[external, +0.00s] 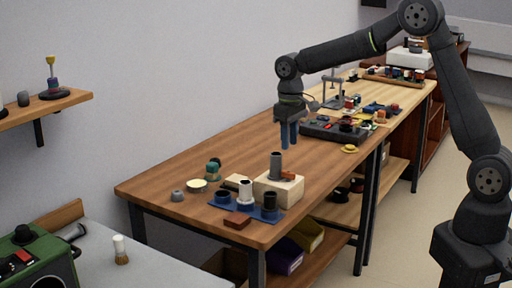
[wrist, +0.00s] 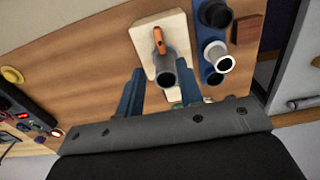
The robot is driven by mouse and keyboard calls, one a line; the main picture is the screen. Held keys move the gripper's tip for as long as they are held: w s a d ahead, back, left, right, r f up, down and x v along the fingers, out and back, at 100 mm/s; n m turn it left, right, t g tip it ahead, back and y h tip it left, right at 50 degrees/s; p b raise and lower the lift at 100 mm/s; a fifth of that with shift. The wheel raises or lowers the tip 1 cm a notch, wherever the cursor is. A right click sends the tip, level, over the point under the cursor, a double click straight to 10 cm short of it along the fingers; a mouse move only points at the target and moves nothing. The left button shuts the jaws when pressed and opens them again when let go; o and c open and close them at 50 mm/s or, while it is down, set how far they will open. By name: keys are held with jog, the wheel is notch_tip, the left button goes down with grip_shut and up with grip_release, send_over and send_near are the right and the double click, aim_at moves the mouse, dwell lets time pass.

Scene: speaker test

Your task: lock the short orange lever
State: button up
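The short orange lever (external: 290,177) sits on a cream block (external: 272,194) at the near end of the wooden bench. A dark grey upright tube (external: 276,166) stands on the same block beside it. In the wrist view the lever (wrist: 159,40) points away from the grey tube (wrist: 164,70) along the block (wrist: 178,31). My gripper (external: 288,134) is in the air above the bench, beyond the block and apart from it. In the wrist view its blue fingers (wrist: 160,92) are spread, with nothing held between them. The base of the lever is partly hidden by the tube.
A blue strip (external: 226,207) with white and dark cylinders stands in front of the block. A small red-brown block (external: 237,220) lies near the bench edge. A dark panel (external: 334,130) with buttons and a yellow disc (external: 349,149) lie farther back. The bench's middle is clear.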

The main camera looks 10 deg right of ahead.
notch_tip(320, 180, up, 8)
send_over(288, 172)
jog(key=shift+d, duration=0.1)
dwell(0.6)
notch_tip(288, 172, down, 18)
jog(key=shift+r, duration=0.2)
dwell(0.3)
jog(key=shift+r, duration=0.1)
